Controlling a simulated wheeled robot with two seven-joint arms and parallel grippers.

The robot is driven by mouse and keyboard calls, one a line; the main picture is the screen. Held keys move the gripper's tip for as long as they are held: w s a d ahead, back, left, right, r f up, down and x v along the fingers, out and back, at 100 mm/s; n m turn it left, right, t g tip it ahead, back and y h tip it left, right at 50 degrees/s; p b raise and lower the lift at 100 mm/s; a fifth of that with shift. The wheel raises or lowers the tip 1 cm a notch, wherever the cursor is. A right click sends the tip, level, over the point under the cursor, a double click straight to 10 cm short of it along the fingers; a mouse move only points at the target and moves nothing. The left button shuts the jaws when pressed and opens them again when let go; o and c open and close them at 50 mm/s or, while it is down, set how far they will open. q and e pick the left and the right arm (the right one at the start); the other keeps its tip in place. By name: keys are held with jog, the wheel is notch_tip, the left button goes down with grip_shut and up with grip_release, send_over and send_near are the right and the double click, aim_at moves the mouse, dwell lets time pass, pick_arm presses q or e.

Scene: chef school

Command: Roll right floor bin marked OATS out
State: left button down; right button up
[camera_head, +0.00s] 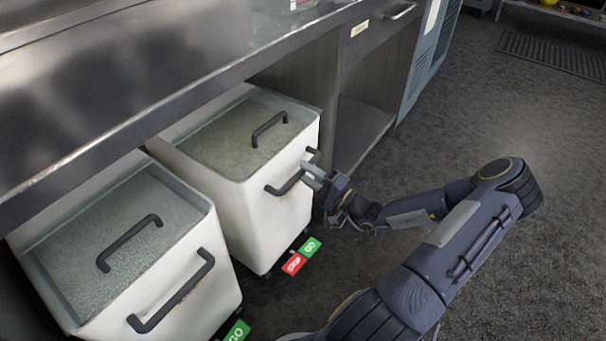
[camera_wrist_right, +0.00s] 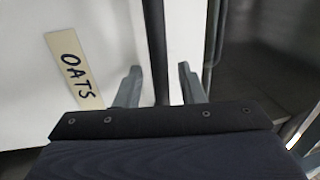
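The right floor bin (camera_head: 262,205) is white with a clear lid and stands partly under the steel counter. The wrist view shows its OATS label (camera_wrist_right: 73,70) on the white front (camera_wrist_right: 105,30). A dark bar handle (camera_head: 283,188) is fixed to its front. My right gripper (camera_head: 312,172) is at the right end of this handle. In the right wrist view the handle bar (camera_wrist_right: 155,45) runs between the two fingers (camera_wrist_right: 158,88), with gaps visible on both sides, so the gripper is open around it. My left gripper is out of view.
A second white bin (camera_head: 190,300) stands to the left. A green GO tab (camera_head: 311,247) and a red tab (camera_head: 293,263) sit low at the right bin's front. A cabinet with an open shelf (camera_head: 358,130) is to its right. The grey floor (camera_head: 540,120) is clear on the right.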

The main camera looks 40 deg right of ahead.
jog(key=shift+w+a+r, duration=0.15)
jog(key=shift+w+a, duration=0.05)
jog(key=shift+w, duration=0.5)
grip_shut()
